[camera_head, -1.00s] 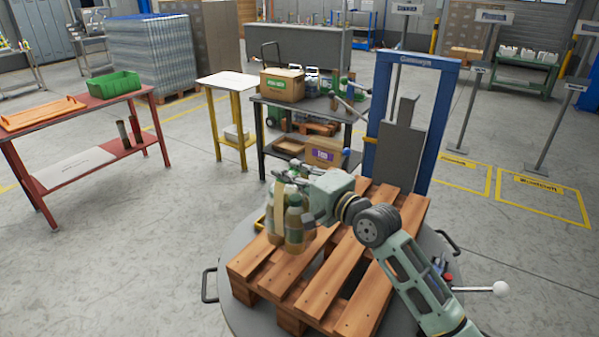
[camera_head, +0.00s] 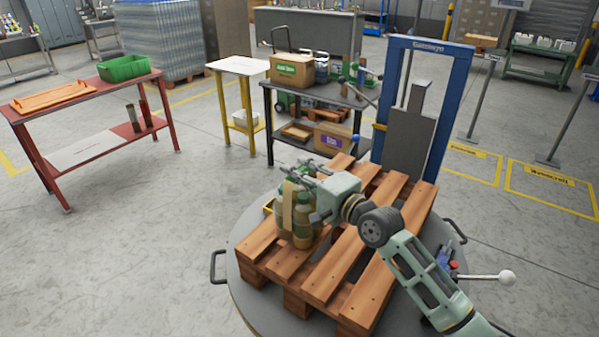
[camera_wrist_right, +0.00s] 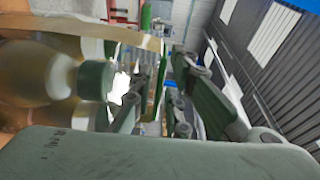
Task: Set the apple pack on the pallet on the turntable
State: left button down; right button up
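The apple pack (camera_head: 303,222), bottles of pale amber drink with green caps and a tan carrier band, stands upright at the near-left part of the wooden pallet (camera_head: 340,285). It seems to rest on the slats; its underside is hard to see. The pallet lies on the round grey turntable (camera_head: 245,290). My right gripper (camera_head: 296,174) is at the top of the pack. In the right wrist view its fingers (camera_wrist_right: 157,100) stand apart with a thin carrier edge between them, and a bottle (camera_wrist_right: 40,75) is close at left. My left gripper is out of view.
A blue-framed post (camera_head: 446,105) stands behind the pallet. A dark table (camera_head: 345,99) with a cardboard box (camera_head: 292,70) is beyond. A red table (camera_head: 95,100) with a green bin (camera_head: 123,68) is at left. The pallet's right slats are bare.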

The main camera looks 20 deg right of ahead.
jog(key=shift+o, duration=0.3)
jog(key=b+v, duration=0.2)
jog(key=v, duration=1)
jog(key=shift+r, duration=0.1)
